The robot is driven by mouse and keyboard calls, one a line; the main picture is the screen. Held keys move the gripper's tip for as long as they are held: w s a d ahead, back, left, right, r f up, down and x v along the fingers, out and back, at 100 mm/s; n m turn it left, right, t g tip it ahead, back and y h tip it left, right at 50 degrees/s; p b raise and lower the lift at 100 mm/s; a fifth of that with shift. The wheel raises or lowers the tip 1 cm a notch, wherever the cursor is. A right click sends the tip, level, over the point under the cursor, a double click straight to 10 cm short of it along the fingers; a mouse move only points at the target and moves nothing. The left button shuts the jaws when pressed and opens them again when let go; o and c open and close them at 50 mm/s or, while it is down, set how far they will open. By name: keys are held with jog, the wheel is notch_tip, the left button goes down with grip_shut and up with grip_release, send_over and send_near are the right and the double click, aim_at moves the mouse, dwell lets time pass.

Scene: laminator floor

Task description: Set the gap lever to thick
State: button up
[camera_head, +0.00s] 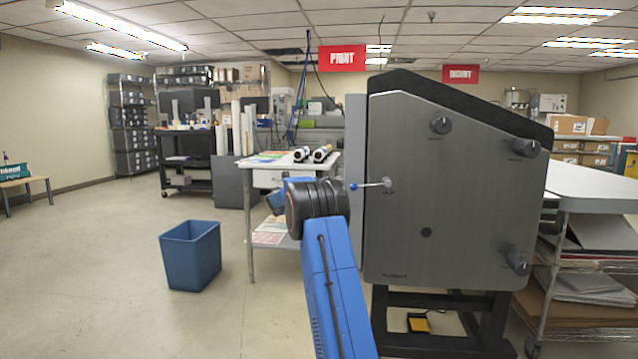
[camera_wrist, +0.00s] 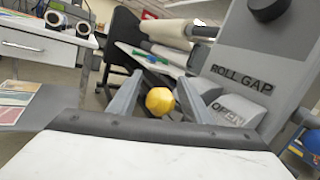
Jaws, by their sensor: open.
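My gripper (camera_wrist: 160,84) is open in the wrist view, with one finger on each side of a yellow round knob (camera_wrist: 160,101). I cannot tell whether either finger touches it. The knob's stem is hidden. To its right, a grey panel carries the labels "ROLL GAP" (camera_wrist: 241,79) and "OPEN" (camera_wrist: 228,111); no "thick" mark is legible. In the head view, a lever with a blue ball end (camera_head: 353,186) sticks out left from the grey laminator (camera_head: 440,205); my wrist hides my gripper there.
Black dials (camera_head: 441,125) sit on the laminator's side panel. A white-topped table (camera_head: 272,162) with rolls stands behind my arm. A blue bin (camera_head: 190,255) is on the floor at left. A rack shelf (camera_head: 560,328) stands at right. The left floor is open.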

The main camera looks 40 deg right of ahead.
jog(key=v, duration=1.7)
jog(key=shift+a, duration=0.2)
jog(key=s+a+f+m+g+y, duration=0.1)
jog(key=s+a+m+y, duration=0.45)
jog(key=s, duration=0.75)
jog(key=s+a+f+m+g+y, duration=0.2)
jog(key=s+a+m, duration=0.5)
jog(key=s, duration=0.6)
jog(key=s+a+f+m+t+y, duration=0.1)
jog(key=s+a+f+m+y, duration=0.2)
jog(key=s+a, duration=0.6)
jog(key=s+a+f+m+t+y, duration=0.1)
jog(key=s+a+f+m+y, duration=0.3)
jog(key=s+a+f, duration=0.3)
jog(key=s+a+f+m+t+y, duration=0.1)
jog(key=s+a+f+m+y, duration=0.2)
jog(key=s+a, duration=0.9)
notch_tip(320, 180, down, 2)
jog(key=shift+s+a+f+m+y, duration=0.1)
jog(key=shift+s+a+m+y, duration=0.25)
jog(key=shift+s+y, duration=0.55)
jog(key=shift+d, duration=0.15)
